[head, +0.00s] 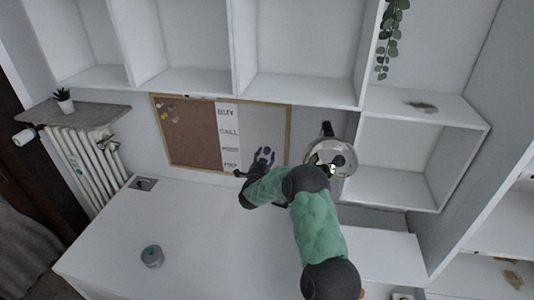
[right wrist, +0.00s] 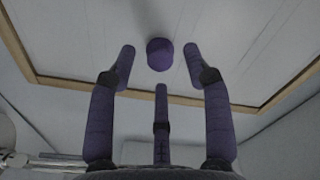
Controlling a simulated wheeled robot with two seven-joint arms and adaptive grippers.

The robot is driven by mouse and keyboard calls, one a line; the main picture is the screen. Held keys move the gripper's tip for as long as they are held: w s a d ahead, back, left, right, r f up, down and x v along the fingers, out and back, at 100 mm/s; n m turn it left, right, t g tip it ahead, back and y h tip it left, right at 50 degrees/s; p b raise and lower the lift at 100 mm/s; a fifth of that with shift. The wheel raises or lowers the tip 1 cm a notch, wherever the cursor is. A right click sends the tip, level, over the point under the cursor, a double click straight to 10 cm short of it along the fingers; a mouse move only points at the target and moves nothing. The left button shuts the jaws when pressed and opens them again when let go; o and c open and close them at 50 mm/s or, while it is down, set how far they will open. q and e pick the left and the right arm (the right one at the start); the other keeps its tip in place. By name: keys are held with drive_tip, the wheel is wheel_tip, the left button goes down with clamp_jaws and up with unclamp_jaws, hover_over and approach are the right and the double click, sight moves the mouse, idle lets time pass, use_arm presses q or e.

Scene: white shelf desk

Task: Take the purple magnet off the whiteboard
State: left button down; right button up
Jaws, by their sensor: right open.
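The whiteboard (head: 252,122) is the right, pale part of a wood-framed board on the wall behind the desk. In the right wrist view, the purple magnet (right wrist: 160,54) is a small round knob on the whiteboard (right wrist: 230,45). My right gripper (right wrist: 159,68) is open in front of the board, with a fingertip on either side of the magnet and a third finger below. I cannot tell whether any finger touches it. In the head view, my right gripper (head: 264,156) is at the board's lower right and the magnet is hard to tell apart from the fingers. My left gripper is out of view.
The board's cork half (head: 190,140) holds several small pins. A grey round object (head: 152,256) sits on the mostly clear white desk (head: 215,240). Shelves (head: 300,90) overhang the board.

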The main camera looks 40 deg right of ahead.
drive_tip(key=shift+x, duration=1.1)
drive_tip(key=c, duration=0.8)
drive_tip(key=shift+o, duration=0.2)
drive_tip(key=shift+a, duration=0.1)
